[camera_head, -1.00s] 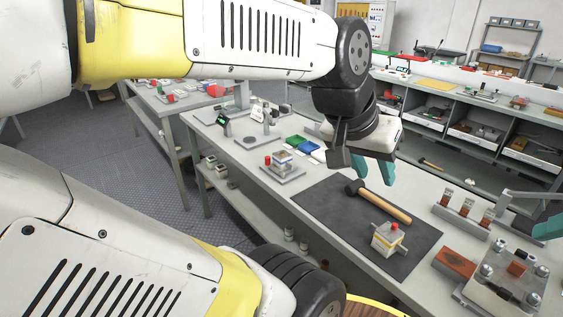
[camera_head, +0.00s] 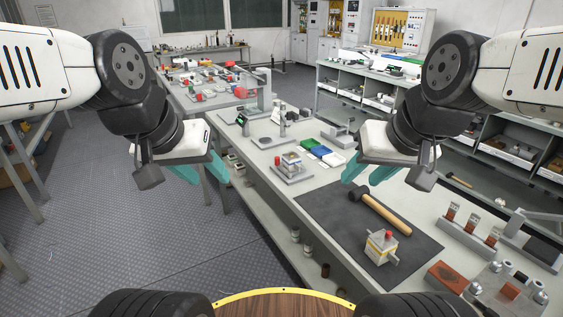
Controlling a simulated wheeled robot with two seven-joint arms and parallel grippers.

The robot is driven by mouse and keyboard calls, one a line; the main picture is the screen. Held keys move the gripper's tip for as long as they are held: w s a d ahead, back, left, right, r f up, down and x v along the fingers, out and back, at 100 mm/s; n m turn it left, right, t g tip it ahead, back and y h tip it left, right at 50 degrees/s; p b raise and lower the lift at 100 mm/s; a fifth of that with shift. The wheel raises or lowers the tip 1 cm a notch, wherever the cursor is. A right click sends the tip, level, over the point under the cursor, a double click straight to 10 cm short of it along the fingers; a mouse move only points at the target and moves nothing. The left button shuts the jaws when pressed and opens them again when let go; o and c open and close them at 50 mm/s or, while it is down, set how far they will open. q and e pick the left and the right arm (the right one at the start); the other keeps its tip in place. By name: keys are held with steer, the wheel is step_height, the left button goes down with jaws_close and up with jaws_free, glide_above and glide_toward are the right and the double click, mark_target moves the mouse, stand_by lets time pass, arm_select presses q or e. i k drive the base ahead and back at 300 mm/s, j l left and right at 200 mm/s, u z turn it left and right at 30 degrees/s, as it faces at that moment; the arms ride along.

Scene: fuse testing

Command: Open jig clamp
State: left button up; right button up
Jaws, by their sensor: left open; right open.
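A small fixture with a pale block and a red knob (camera_head: 291,165) stands on a grey base plate on the bench. It looks like the jig, but its clamp is too small to read as open or shut. My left gripper (camera_head: 203,179) is open and empty, left of the fixture and over the floor beside the bench. My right gripper (camera_head: 366,181) is open and empty, right of the fixture and above the bench near the dark mat. Neither gripper touches the fixture.
A dark mat (camera_head: 331,212) holds a mallet (camera_head: 382,213) and a pale box with a red top (camera_head: 381,246). Green, blue and white trays (camera_head: 322,151) lie behind the fixture. A rack of fuses (camera_head: 470,228) and a brick-red block (camera_head: 446,277) stand right.

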mark_target(283, 168)
steer(key=i+j+z, duration=0.7)
steer(key=i+l, duration=0.05)
